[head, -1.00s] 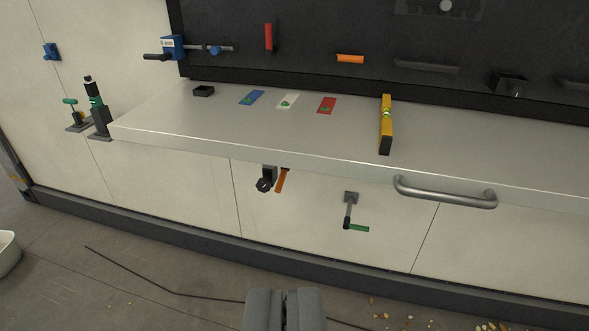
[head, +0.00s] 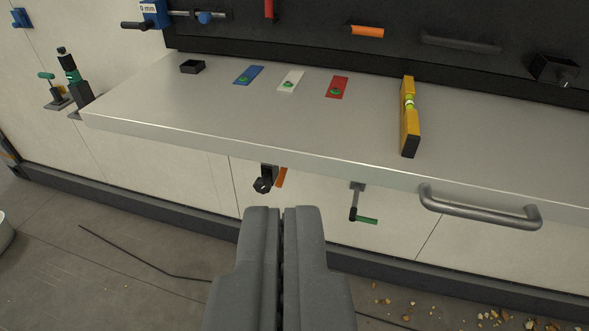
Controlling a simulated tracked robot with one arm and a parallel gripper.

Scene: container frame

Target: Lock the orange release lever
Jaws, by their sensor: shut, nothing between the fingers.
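An orange lever (head: 281,177) hangs under the front edge of the grey shelf (head: 200,110), beside a black bracket with a knob (head: 264,180). Its upper end is hidden by the shelf edge. Another orange handle (head: 367,31) sticks out of the dark back panel above the shelf. I cannot tell from the frames which of them is the release lever. My gripper (head: 283,209) is shut and empty at the bottom centre. Its tips appear just below the hanging lever in the picture, apart from it.
A yellow level (head: 409,125) and blue, white and red plates (head: 337,88) lie on the shelf. A green-handled crank (head: 362,216) and a grey bar handle (head: 480,208) stick out at the front. A cable (head: 125,251) and crumbs (head: 470,312) lie on the floor.

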